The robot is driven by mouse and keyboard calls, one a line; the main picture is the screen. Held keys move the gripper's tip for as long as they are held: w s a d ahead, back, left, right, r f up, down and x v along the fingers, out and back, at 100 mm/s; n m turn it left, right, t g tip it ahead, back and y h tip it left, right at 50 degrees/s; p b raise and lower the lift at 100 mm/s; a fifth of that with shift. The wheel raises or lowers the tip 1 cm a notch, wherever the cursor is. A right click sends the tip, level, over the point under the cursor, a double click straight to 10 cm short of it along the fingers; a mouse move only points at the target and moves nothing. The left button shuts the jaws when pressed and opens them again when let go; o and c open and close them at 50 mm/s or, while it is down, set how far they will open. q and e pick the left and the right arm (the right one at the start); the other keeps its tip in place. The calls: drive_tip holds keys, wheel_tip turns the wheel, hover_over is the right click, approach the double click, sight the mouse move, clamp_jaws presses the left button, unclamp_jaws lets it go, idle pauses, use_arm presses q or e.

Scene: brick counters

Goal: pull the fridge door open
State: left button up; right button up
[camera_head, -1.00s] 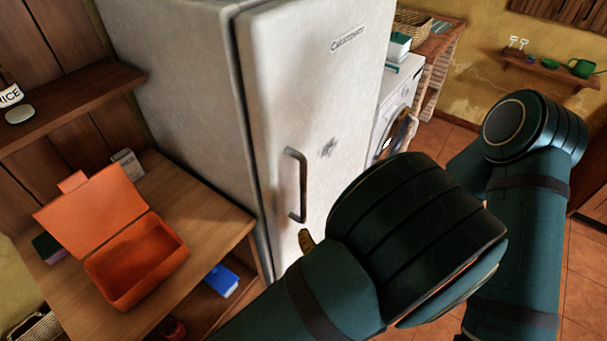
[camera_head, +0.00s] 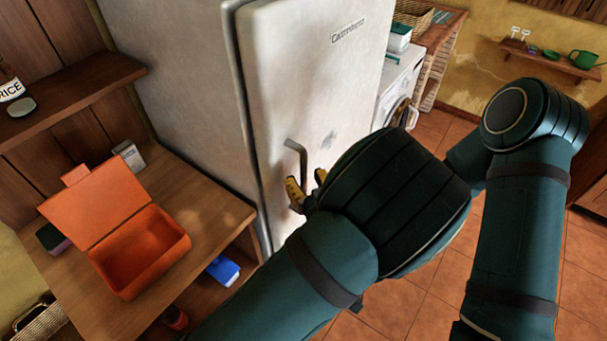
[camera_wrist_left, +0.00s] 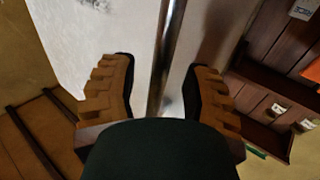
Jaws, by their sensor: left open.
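The white fridge door (camera_head: 300,80) is at the centre of the head view and looks closed against the fridge body. Its metal handle (camera_head: 301,160) is a vertical bar near the door's left edge. My left gripper (camera_head: 306,188) is open at the handle, with yellowish fingertips showing; the arm hides the handle's lower part. In the left wrist view the handle bar (camera_wrist_left: 167,60) runs between the two spread fingers of the gripper (camera_wrist_left: 165,95), apart from both. The door (camera_wrist_left: 110,40) shows behind it. My right gripper is out of view.
A wooden counter (camera_head: 205,205) with an open orange box (camera_head: 140,250) stands left of the fridge. A wooden shelf (camera_head: 70,95) is above it. A washing machine (camera_head: 400,85) stands to the right. Tiled floor (camera_head: 405,305) is open at lower right.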

use_arm(q)
drive_tip(key=shift+x, duration=0.8)
drive_tip(key=shift+o, duration=0.2)
clamp_jaws()
drive_tip(key=shift+d, duration=0.1)
